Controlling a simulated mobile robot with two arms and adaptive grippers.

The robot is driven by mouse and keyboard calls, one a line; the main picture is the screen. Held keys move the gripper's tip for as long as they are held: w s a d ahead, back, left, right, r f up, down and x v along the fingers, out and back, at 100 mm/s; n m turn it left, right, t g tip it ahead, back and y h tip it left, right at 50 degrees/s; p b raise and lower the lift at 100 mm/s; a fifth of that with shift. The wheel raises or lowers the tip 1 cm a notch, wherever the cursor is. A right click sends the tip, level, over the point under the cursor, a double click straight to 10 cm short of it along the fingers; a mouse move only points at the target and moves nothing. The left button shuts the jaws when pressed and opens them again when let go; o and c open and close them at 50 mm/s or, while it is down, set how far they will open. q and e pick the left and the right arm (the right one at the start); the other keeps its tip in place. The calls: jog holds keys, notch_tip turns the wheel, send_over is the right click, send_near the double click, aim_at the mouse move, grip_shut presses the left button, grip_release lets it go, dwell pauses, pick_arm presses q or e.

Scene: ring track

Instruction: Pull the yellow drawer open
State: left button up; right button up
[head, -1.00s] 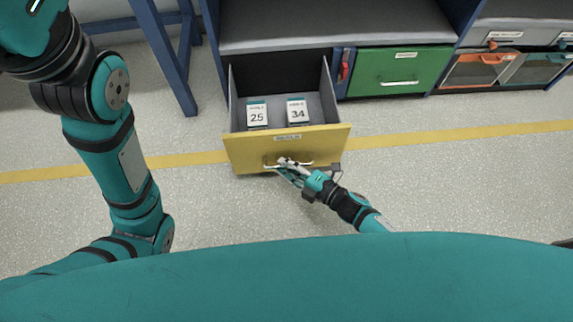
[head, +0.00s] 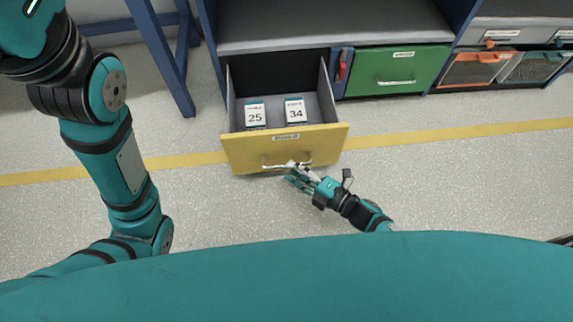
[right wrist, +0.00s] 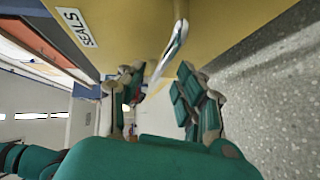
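The yellow drawer (head: 240,152) stands pulled out from the low cabinet, with its inside showing. It holds two white cards (head: 255,115) (head: 295,109), marked 25 and 34. Its metal handle (head: 272,165) is on the front face; the handle also shows in the right wrist view (right wrist: 176,42). My right gripper (head: 291,174) is in front of the drawer at the handle's right part. In the right wrist view my right gripper (right wrist: 158,84) has its fingers spread, with the handle just beyond them and nothing held. My left arm shows at the left; its gripper is out of view.
A closed green drawer (head: 420,68) is right of the yellow one, with a red latch (head: 342,66) between them. Orange-framed (head: 490,57) and grey-teal bins are further right. A blue bench leg (head: 165,60) stands left. The floor in front is clear.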

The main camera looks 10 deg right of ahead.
jog(key=v, duration=0.8)
jog(key=shift+s+d, duration=0.1)
